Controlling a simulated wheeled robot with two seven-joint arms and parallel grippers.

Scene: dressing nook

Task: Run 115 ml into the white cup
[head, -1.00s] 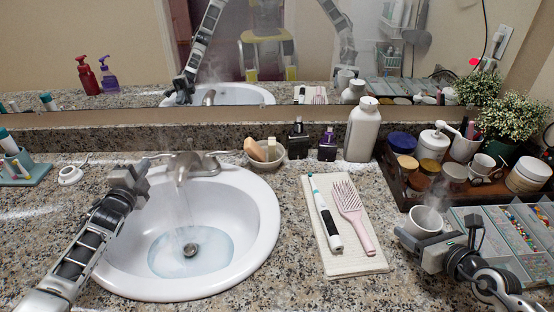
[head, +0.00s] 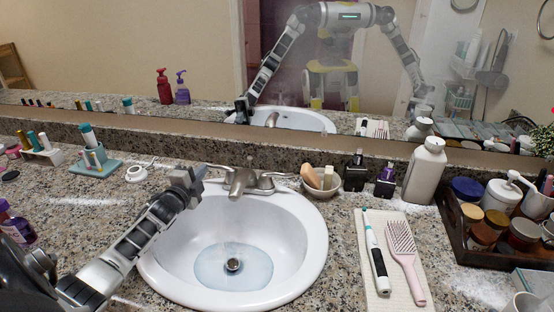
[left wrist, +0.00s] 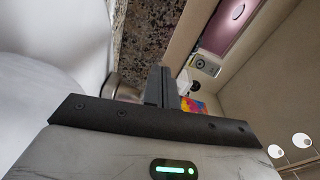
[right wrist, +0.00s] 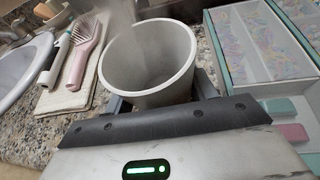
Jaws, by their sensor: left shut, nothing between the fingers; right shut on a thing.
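The white cup (right wrist: 150,65) is upright in my right gripper (right wrist: 160,98), which is shut on it; vapour hangs over its mouth. I cannot tell how much liquid it holds. Shallow water (head: 232,268) lies around the drain. My left gripper (head: 196,177) is shut and empty beside the faucet's left handle; whether they touch is unclear. Its fingers (left wrist: 167,88) show closed in the left wrist view.
Right of the sink, a towel (head: 392,262) holds a toothbrush (head: 376,255) and a pink hairbrush (head: 405,258). A soap dish (head: 322,188) and bottles stand behind. A dark tray (head: 455,235) of jars fills the right back. A compartment organizer (right wrist: 265,45) is beside the cup.

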